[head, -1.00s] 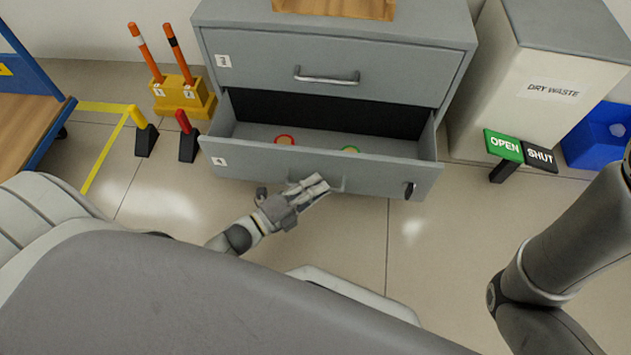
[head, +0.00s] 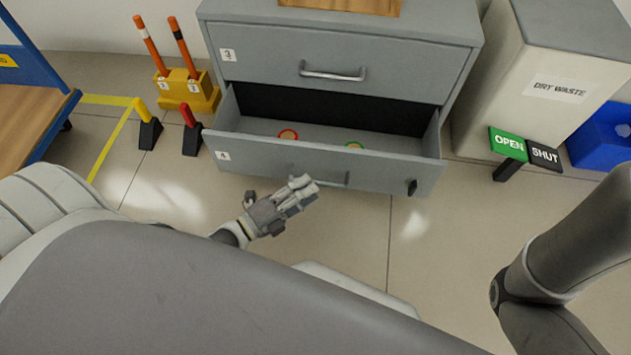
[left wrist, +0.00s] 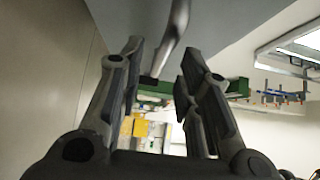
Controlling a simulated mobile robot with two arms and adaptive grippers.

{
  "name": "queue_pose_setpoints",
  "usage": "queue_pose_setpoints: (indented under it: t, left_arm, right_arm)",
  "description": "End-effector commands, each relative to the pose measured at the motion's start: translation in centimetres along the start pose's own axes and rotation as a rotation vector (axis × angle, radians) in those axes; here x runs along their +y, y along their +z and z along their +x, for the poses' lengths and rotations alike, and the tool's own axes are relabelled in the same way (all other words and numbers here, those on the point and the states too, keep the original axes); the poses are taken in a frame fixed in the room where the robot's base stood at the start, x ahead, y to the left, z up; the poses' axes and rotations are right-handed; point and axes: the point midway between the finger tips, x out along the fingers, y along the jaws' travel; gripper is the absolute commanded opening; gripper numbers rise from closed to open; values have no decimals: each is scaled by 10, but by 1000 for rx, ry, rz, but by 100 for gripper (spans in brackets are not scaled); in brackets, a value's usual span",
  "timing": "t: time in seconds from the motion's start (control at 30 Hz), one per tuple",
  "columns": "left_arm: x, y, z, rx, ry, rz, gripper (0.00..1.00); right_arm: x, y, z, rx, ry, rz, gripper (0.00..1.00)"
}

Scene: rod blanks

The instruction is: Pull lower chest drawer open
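The lower drawer (head: 270,166), labelled 4, stands pulled out of the grey chest (head: 465,60), with its inside showing. Its bar handle (head: 337,179) is on the front face, partly hidden by my left gripper. My left gripper (head: 305,190) is just in front of the drawer, left of the handle's middle. In the left wrist view its two fingers (left wrist: 162,65) are apart with nothing held between them. The handle also shows there as a grey bar (left wrist: 176,38) beyond the fingertips. My right gripper is out of view; only part of that arm shows.
A red ring (head: 288,134) and a green ring (head: 354,145) lie in the drawer. The upper drawer (head: 270,57) is shut. A dry waste bin (head: 540,100) and an OPEN/SHUT sign (head: 508,144) stand right. Orange rods in a yellow stand (head: 188,88) are left. Floor before the drawer is clear.

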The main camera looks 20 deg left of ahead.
Motion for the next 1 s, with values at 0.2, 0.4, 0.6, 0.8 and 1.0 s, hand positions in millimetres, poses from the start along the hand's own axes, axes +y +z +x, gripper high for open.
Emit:
queue_pose_setpoints:
  t: [0.2, 0.4, 0.6, 0.8, 1.0]
  left_arm:
    - [1, 0, -48, 0, 3, 0, 32]
    - [0, 0, -74, 0, 1, 0, 32]
    - [0, 0, -80, 1, -1, 0, 32]
    - [0, 0, -80, 1, -1, 0, 32]
    - [0, 0, -80, 1, -1, 0, 32]
  right_arm:
    - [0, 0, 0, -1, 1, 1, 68]
    - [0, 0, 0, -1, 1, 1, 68]
    - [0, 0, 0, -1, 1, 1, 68]
    - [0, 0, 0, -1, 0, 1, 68]
    - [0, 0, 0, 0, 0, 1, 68]
